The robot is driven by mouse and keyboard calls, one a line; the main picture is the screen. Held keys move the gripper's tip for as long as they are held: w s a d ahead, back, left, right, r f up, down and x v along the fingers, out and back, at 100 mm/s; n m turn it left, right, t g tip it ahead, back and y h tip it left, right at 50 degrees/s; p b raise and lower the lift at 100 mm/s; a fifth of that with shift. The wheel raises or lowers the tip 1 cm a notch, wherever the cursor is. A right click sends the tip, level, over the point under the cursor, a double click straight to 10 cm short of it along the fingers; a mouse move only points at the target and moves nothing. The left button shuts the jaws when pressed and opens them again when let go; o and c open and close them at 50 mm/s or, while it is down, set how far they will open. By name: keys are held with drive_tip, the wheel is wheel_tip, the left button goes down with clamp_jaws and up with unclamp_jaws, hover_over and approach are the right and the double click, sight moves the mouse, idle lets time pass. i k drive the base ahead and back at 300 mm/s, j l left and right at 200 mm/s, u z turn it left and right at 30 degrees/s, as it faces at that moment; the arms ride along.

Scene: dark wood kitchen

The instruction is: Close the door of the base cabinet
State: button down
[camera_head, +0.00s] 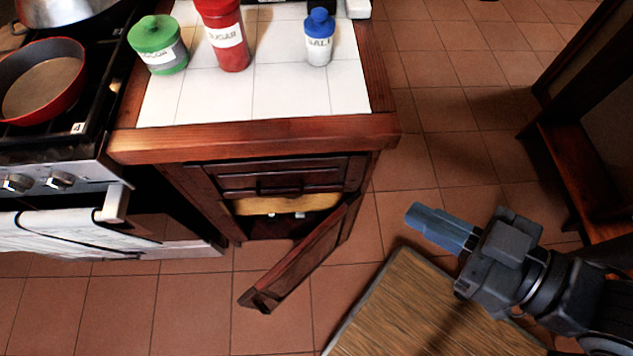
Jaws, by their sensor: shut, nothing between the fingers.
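The base cabinet (205,187) of dark wood stands under a white-tiled counter, left of centre. Its door (305,258) is open, hinged on the right side and swung out toward the front. A light wood board or shelf edge shows inside the opening, below a closed drawer (280,178). My gripper (412,214) is to the right of the door, over the floor, with its fingers pointing left. It is shut and empty, and it is apart from the door.
A stove (60,160) with a red pan (40,85) and a hanging towel (60,230) is at the left. Canisters and a salt shaker (319,45) stand on the counter. A dark wooden frame (580,150) is at the right. Tiled floor is clear around the door.

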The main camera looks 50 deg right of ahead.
sight(280, 282)
drive_tip(key=k+j+z, duration=0.3)
drive_tip(key=k+j, duration=0.4)
drive_tip(key=k+j+z, duration=0.3)
drive_tip(key=k+j, duration=0.35)
drive_tip(key=k, duration=0.1)
